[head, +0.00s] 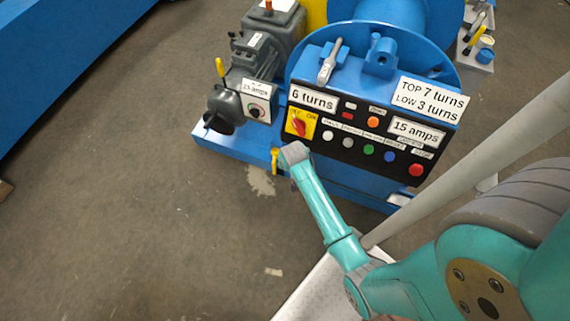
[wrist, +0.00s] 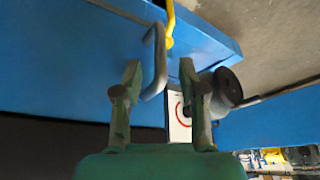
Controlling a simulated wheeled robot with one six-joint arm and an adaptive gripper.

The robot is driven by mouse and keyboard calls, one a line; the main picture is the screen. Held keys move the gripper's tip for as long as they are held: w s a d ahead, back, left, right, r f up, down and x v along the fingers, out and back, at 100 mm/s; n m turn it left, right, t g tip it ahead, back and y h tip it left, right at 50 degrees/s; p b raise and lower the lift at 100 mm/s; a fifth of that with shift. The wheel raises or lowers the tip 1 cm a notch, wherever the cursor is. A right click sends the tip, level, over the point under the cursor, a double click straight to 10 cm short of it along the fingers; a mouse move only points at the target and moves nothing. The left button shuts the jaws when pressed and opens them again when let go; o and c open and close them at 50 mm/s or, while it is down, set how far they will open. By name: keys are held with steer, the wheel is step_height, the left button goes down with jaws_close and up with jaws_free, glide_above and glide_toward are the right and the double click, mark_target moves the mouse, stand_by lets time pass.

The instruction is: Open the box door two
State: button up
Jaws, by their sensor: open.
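In the wrist view, a blue panel (wrist: 75,50) fills much of the picture. A grey, bent metal handle (wrist: 154,60) stands out from it. My gripper (wrist: 160,72) is open, with the handle between its two green fingers, closer to the left one. I cannot tell whether a finger touches it. No door marked two can be read, and I cannot tell whether the panel is a door. In the head view, my arm reaches to the front left of the blue machine (head: 240,150); its gripper cannot be made out there.
A yellow lever (wrist: 170,22) is beside the handle. A dark round knob (wrist: 227,86) is by the right finger, near a white label (wrist: 179,120) with a red ring. In the head view, a black control panel (head: 345,150) has several buttons. Open floor (head: 130,220) lies left.

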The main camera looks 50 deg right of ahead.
steer(key=x, duration=0.6)
steer(key=shift+w+d+f, duration=0.1)
steer(key=shift+w+f, duration=0.05)
steer(key=shift+f, duration=0.15)
jaws_close()
